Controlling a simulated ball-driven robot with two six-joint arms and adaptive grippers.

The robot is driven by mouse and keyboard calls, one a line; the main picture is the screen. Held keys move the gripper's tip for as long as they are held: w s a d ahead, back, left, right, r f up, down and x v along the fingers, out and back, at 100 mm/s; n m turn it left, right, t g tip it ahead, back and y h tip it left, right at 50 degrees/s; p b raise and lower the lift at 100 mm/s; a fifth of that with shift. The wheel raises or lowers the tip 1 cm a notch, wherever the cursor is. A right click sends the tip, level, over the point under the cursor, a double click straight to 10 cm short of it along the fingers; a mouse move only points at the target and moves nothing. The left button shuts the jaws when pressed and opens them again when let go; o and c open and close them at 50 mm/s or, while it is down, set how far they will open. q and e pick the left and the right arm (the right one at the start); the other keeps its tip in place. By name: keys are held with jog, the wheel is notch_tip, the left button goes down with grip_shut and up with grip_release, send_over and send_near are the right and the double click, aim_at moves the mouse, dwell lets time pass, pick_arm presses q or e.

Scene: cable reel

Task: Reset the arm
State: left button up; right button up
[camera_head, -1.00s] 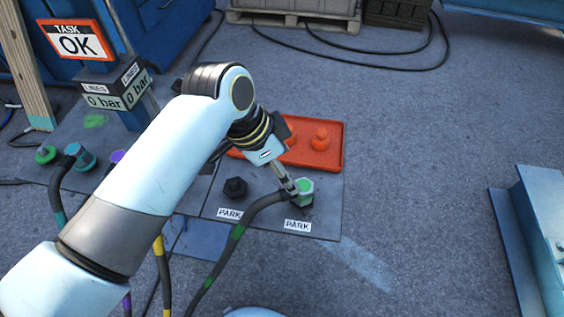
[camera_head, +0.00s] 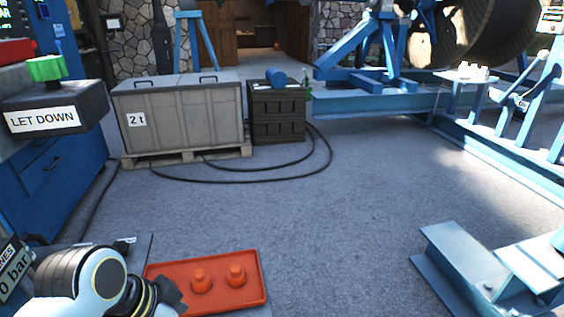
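My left arm comes in at the bottom left of the head view. Its wrist shows beside the orange-red tray, and its gripper (camera_head: 172,297) is only partly visible at the tray's left edge. The fingertips are cut off or hidden, so I cannot tell whether it is open or shut. My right gripper is not in view.
The orange-red tray (camera_head: 243,297) holds two red knobbed pieces. A "LET DOWN" box (camera_head: 55,108) with a green knob stands left. A grey crate (camera_head: 183,117) on a pallet and a dark crate (camera_head: 277,125) stand behind. Blue steelwork (camera_head: 480,262) is at right. The middle floor is clear.

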pick_arm(q)
jog(key=s+a+r+n+y, duration=0.3)
jog(key=s+a+r+n, duration=0.55)
jog(key=s, duration=0.55)
jog(key=s+a+f+m+g+b, duration=0.1)
jog(key=a+f, duration=0.1)
jog(key=f, duration=1)
jog(key=a+f, duration=0.2)
jog(key=f, duration=1.1)
jog(key=s+a+f+g+b, duration=0.1)
jog(key=s+f, duration=1.8)
jog(key=shift+s+b, duration=0.25)
jog(key=shift+b, duration=0.1)
jog(key=shift+f, duration=0.1)
